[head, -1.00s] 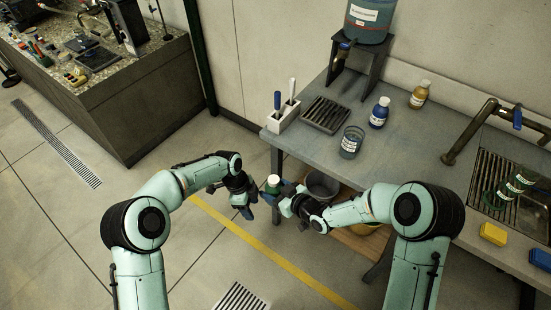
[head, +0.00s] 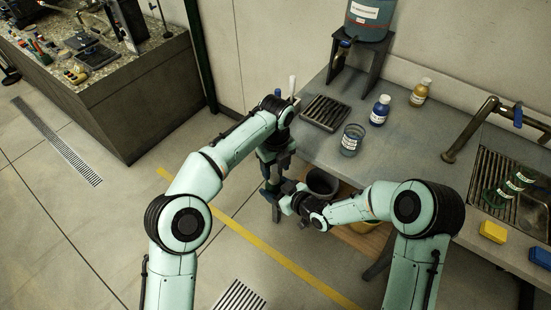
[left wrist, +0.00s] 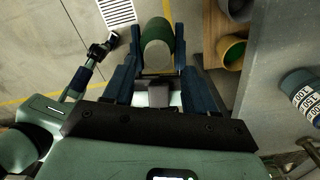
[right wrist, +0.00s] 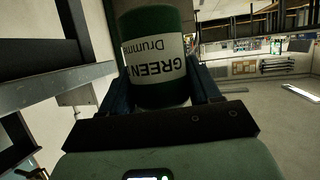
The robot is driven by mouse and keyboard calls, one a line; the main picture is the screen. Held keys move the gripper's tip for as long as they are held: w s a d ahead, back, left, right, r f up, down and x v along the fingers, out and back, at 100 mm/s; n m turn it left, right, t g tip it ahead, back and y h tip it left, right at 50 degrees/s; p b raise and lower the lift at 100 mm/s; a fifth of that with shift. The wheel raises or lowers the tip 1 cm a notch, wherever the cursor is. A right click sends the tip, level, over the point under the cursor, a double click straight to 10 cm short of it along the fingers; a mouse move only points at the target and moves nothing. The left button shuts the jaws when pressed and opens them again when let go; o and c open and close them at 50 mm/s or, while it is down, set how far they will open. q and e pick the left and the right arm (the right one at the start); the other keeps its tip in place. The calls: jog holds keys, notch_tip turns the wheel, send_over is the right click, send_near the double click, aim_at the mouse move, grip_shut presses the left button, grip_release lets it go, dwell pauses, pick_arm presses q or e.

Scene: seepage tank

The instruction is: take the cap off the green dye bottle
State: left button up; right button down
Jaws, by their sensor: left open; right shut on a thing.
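The green dye bottle (right wrist: 158,88) is in my right gripper, its label upside down in the right wrist view. My right gripper (head: 284,193) is shut on the bottle's body, holding it in the air off the table's front left corner. My left gripper (head: 272,192) points down over the bottle and is open. In the left wrist view its fingers stand on either side of the green bottle (left wrist: 161,27), whose near part is pale. I cannot tell whether the fingers touch it. The cap is not clearly seen in the head view.
On the table (head: 322,145) stand a glass beaker (head: 351,140), a blue bottle (head: 380,111), a yellow bottle (head: 420,93) and a drain rack (head: 325,113). A grey bucket (head: 321,183) is below the table's edge.

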aim_at(276, 177)
pick_arm(q)
jog(key=shift+f, duration=1.8)
